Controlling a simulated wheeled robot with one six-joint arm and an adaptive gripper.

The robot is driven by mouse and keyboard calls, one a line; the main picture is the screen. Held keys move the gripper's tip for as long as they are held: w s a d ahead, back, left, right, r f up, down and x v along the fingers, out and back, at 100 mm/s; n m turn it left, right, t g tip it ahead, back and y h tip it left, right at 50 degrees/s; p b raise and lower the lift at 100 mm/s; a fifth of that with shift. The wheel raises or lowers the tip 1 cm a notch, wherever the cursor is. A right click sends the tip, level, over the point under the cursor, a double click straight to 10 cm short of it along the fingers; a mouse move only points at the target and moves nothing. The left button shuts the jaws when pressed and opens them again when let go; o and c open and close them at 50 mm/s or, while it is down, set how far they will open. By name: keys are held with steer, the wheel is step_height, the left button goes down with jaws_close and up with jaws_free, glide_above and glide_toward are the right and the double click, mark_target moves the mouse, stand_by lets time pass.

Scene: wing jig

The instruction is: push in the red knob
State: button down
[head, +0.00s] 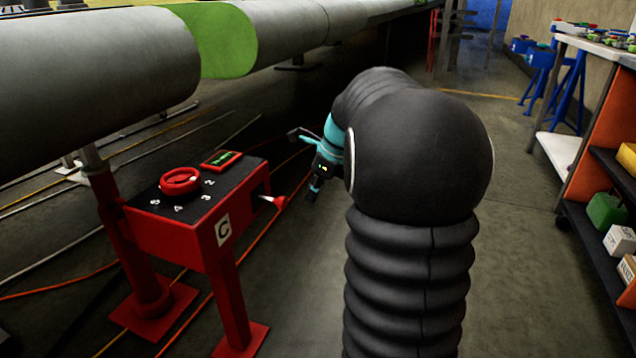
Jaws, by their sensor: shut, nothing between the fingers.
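A red control box (181,232) marked "C" stands on red legs at left. On its dark top is a red round dial knob (180,181) with numbers around it. A pale rod with a small red knob (280,203) on its end sticks out from the box's right side. My gripper (312,195) is shut and empty, pointing down, just right of the small red knob, apparently with a slight gap. My own dark arm fills the middle and hides part of the gripper's surroundings.
Large grey cylinders (100,75) run above and behind the box. Cables (65,287) lie on the floor. An orange shelf cart (598,125) stands at right, with open floor between it and my arm.

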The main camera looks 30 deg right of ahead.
mark_target(277, 201)
steer(key=w+a+f, duration=0.1)
steer(key=w, duration=0.1)
steer(key=w+a+f, duration=0.2)
steer(key=shift+a, duration=0.15)
steer(key=shift+r, duration=0.1)
